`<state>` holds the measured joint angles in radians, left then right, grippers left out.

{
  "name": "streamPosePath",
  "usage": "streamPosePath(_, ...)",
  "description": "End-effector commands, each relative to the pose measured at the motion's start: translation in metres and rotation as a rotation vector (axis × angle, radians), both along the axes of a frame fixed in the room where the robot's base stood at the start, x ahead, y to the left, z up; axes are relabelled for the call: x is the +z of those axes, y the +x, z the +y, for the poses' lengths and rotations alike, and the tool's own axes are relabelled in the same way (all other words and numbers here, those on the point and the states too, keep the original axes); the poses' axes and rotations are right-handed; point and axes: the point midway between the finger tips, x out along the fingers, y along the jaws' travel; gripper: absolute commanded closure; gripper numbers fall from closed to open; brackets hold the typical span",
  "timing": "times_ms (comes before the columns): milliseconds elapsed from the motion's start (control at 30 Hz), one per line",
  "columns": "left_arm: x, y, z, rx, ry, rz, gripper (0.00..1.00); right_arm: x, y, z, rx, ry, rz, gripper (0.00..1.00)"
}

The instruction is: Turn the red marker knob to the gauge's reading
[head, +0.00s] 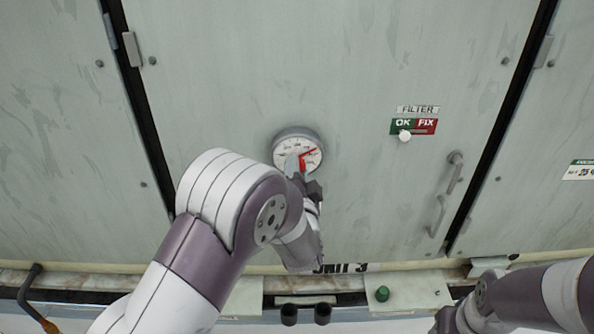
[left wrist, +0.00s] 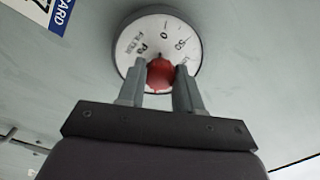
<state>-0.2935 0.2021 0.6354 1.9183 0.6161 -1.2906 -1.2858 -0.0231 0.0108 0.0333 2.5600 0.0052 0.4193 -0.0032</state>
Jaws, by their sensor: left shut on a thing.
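The round gauge (head: 291,143) with a white dial and grey rim is set in the pale green panel, and it also shows in the left wrist view (left wrist: 180,31). The red marker knob (left wrist: 161,73) sits on the dial face; in the head view its red pointer (head: 309,152) aims up and right. My left gripper (left wrist: 160,78) is shut on the red knob, one finger on each side. In the head view my left gripper (head: 299,168) covers the dial's lower part. The gauge's needle and reading cannot be made out. My right gripper (head: 446,318) is low at the right, its fingers unclear.
Door handles (head: 454,172) stand out further right. A ledge below holds a green knob (head: 382,293) and dark cylinders (head: 289,314). The panel around the gauge is clear.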

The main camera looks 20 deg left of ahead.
Motion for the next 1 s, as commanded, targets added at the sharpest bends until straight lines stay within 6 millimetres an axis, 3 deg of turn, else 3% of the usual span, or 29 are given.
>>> streamPosePath(267, 0.001, 0.0, 0.0, -0.001, 0.0, -0.002, 0.96, 0.0, 0.0, 0.0, 0.0, 0.0, 0.0, 0.4)
streamPosePath(300, 0.001, 0.0, 0.0, -0.001, 0.0, -0.002, 0.52, 0.0, 0.0, 0.0, 0.0, 0.0, 0.0, 0.4)
streamPosePath(333, 0.001, 0.0, 0.0, -0.001, 0.0, -0.002, 0.43, 0.0, 0.0, 0.0, 0.0, 0.0, 0.0, 0.4)
streamPosePath(367, 0.001, 0.0, 0.0, 0.0, -0.001, -0.002, 0.4, 0.0, 0.0, 0.0, 0.0, 0.0, 0.0, 0.4)
streamPosePath(733, -0.002, -0.008, -0.003, -0.002, -0.001, 0.0, 0.4, -0.006, 0.0, 0.0, 0.0, 0.0, 0.0, 0.4)
streamPosePath(1000, -0.008, -0.071, -0.024, -0.007, -0.002, -0.002, 0.4, -0.034, 0.0, 0.0, 0.0, 0.0, 0.0, 0.4)
